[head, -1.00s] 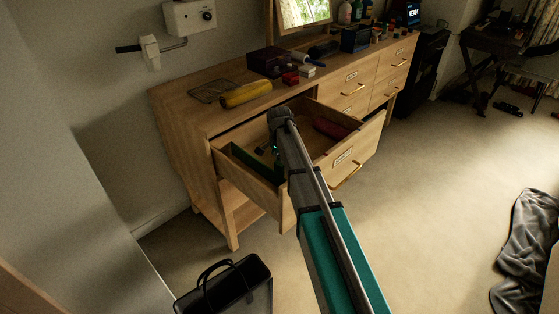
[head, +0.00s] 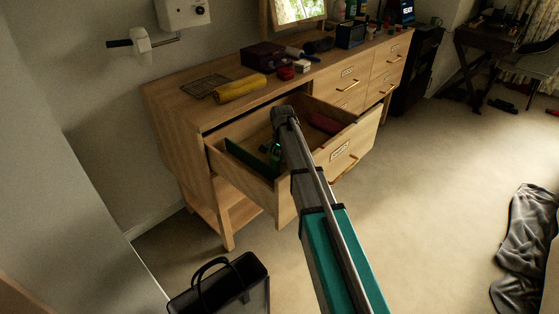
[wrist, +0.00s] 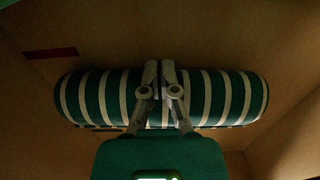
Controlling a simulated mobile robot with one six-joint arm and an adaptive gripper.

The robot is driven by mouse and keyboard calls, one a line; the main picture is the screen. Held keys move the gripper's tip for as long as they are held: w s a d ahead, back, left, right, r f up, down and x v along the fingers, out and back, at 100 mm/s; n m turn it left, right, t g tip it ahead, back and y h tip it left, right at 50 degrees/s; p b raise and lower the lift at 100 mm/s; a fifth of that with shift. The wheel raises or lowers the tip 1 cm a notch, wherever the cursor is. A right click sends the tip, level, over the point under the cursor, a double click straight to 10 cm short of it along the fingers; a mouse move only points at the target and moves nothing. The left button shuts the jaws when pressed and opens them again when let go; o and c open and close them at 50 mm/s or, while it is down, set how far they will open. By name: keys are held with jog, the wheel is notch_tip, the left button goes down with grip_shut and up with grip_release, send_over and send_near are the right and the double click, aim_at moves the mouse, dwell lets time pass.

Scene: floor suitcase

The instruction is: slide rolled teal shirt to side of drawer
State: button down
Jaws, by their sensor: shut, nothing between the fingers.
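The rolled teal shirt (wrist: 98,98) has cream stripes and lies across the middle of the wrist view. In the head view it is a dark green roll (head: 246,156) along the left side of the open drawer (head: 364,138). My gripper (wrist: 160,66) is shut and empty, its fingers in front of the middle of the roll and hiding part of it. Whether they touch it I cannot tell. In the head view my gripper (head: 275,150) is down inside the drawer, right of the roll, partly hidden by my arm.
A red roll (head: 326,123) lies at the drawer's right side. On the dresser top are a yellow roll (head: 239,88), a wire rack (head: 204,84) and a dark box (head: 264,55). A black bag (head: 222,286) stands on the floor in front.

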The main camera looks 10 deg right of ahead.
dwell(0.3)
jog(key=w+d, duration=0.4)
jog(key=d, duration=0.1)
jog(key=w+d, duration=0.4)
jog(key=d, duration=0.2)
jog(key=w+d, duration=0.4)
jog(key=d, duration=0.2)
jog(key=shift+w+d, duration=0.1)
jog(key=shift+w, duration=0.2)
jog(key=shift+s, duration=0.1)
jog(key=shift+s+a, duration=0.3)
jog(key=shift+a, duration=0.2)
jog(key=shift+s+a, duration=0.95)
jog(key=shift+a, duration=0.3)
jog(key=shift+w+d+r+p, duration=0.1)
jog(key=shift+w+r+p, duration=0.05)
jog(key=shift+r+p, duration=0.5)
notch_tip(320, 180, up, 9)
jog(key=p, duration=0.8)
jog(key=shift+f+p, duration=0.15)
jog(key=shift+p, duration=0.2)
